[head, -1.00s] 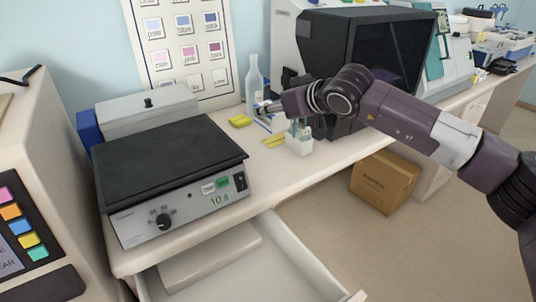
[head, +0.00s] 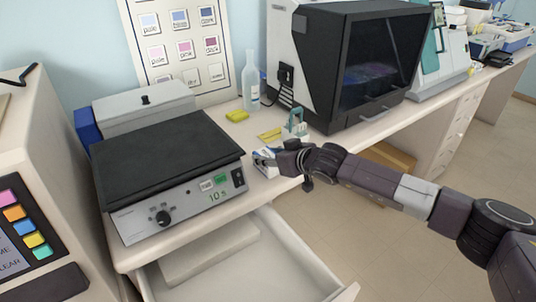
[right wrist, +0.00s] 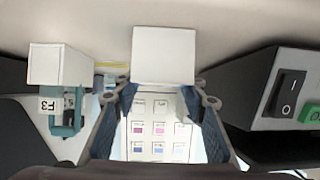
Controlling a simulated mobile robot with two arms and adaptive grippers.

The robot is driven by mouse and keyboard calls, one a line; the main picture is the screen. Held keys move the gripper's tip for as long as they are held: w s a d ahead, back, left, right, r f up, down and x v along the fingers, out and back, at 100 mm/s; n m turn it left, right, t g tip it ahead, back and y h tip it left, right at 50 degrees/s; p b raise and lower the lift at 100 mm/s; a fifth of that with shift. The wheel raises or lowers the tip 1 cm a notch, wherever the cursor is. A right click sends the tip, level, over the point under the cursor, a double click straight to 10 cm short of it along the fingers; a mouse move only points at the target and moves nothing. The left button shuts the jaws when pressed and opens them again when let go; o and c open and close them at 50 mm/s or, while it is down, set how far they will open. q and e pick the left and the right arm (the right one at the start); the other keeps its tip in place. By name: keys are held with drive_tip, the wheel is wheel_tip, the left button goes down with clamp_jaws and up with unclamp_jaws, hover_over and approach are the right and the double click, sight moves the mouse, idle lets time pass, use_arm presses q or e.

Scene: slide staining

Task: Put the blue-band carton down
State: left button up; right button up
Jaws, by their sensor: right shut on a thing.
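The carton (head: 265,168) shows in the head view as a small patch of white and blue at the counter's front edge, beside the hotplate. My right gripper (head: 262,156) is shut on it and hides much of it. In the right wrist view the carton is a plain white box (right wrist: 163,55) between the tips of my right gripper (right wrist: 163,88). No blue band shows on that face. Whether the carton touches the counter (head: 296,182) cannot be told. My left gripper is not in view.
The hotplate (head: 165,150) stands close to the left. A white holder with a teal handle (head: 296,124) stands just behind, near yellow pieces (head: 270,134) and a clear bottle (head: 251,85). A dark-fronted cabinet (head: 375,70) stands right. An open drawer (head: 250,262) lies below.

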drive_tip(key=o, duration=1.2)
drive_tip(key=shift+c, duration=0.2)
drive_tip(key=shift+r, duration=0.1)
drive_tip(key=b+v, duration=0.2)
drive_tip(key=v, duration=1)
